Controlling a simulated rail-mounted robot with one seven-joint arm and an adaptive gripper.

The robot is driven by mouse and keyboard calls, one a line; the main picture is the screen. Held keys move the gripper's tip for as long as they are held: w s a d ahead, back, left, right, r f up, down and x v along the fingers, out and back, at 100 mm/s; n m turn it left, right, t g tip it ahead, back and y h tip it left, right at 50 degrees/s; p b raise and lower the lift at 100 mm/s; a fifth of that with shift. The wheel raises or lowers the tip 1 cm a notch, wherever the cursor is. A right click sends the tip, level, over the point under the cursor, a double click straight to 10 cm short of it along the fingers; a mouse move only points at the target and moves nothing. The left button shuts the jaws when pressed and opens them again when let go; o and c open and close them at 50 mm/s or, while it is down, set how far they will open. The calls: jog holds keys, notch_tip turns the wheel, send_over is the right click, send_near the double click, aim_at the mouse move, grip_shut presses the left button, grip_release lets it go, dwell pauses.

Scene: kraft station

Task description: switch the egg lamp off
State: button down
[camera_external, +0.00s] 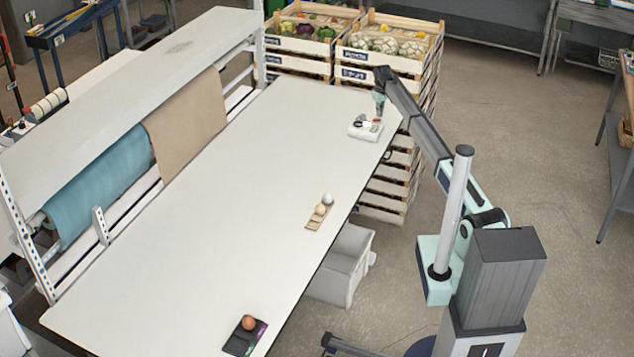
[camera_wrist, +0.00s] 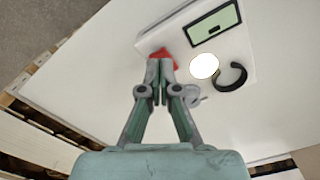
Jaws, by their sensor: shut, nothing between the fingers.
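The egg lamp (camera_external: 361,132) is a small white box at the far right corner of the table. In the wrist view its white housing (camera_wrist: 190,28) carries a bright white round opening (camera_wrist: 204,66), which looks lit. A red part, seemingly the switch (camera_wrist: 163,54), sits at the box's near left corner. My gripper (camera_wrist: 158,68) is shut and empty, with its fingertips at the red part. The fingertips hide some of it, and I cannot tell whether they touch it. In the external view my gripper (camera_external: 379,112) hangs over the lamp's right side.
A small holder (camera_external: 313,221) with egg-like items is mid-table. A dark tray (camera_external: 238,345) with a brown egg (camera_external: 249,323) is at the front. Vegetable crates (camera_external: 352,75) stand behind the lamp.

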jog(key=shift+f+b, duration=0.3)
jog(key=shift+f, duration=0.9)
dwell(0.6)
jog(key=shift+r+p, duration=1.5)
jog(key=shift+r, duration=2.05)
jog(key=shift+f, duration=0.1)
